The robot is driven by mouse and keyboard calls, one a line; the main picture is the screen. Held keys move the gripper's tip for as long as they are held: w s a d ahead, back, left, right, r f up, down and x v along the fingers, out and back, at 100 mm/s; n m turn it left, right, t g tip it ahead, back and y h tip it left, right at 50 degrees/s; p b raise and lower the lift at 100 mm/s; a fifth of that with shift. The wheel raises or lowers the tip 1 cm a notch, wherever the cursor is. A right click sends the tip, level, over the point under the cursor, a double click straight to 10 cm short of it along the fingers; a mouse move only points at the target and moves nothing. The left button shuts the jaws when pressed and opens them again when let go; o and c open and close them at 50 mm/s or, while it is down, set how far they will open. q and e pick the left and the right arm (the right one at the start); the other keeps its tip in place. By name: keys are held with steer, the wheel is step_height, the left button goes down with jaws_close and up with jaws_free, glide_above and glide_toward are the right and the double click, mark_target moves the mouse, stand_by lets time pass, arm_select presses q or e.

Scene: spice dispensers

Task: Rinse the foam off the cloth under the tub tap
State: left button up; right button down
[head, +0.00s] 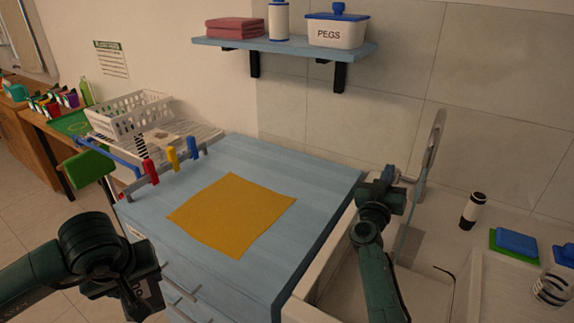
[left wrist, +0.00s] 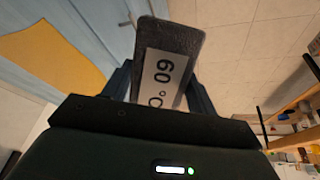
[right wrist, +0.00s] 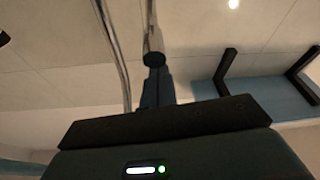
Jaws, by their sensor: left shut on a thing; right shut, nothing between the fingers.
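A flat yellow cloth (head: 232,213) lies on the blue counter top, and no foam shows on it. It also shows in the left wrist view (left wrist: 50,55). My left gripper (left wrist: 160,95) is shut on a dark grey slab (left wrist: 172,38) with a white numbered label, away from the cloth. In the head view the slab is mostly hidden by my arm. The grey tap (head: 432,145) rises at the tub (head: 330,288). My right gripper (head: 392,175) is shut and empty beside the tap. In the right wrist view a dark round knob (right wrist: 153,59) is at its fingertips; contact is unclear.
A rack with red, yellow and blue pegs (head: 172,158) stands on the counter's left edge, near a white basket (head: 130,115). A black-and-white bottle (head: 472,210) and a blue-green sponge (head: 515,243) are right of the tub. A shelf (head: 285,46) hangs above.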

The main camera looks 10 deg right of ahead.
steer(key=shift+f, duration=0.45)
steer(key=shift+r, duration=0.1)
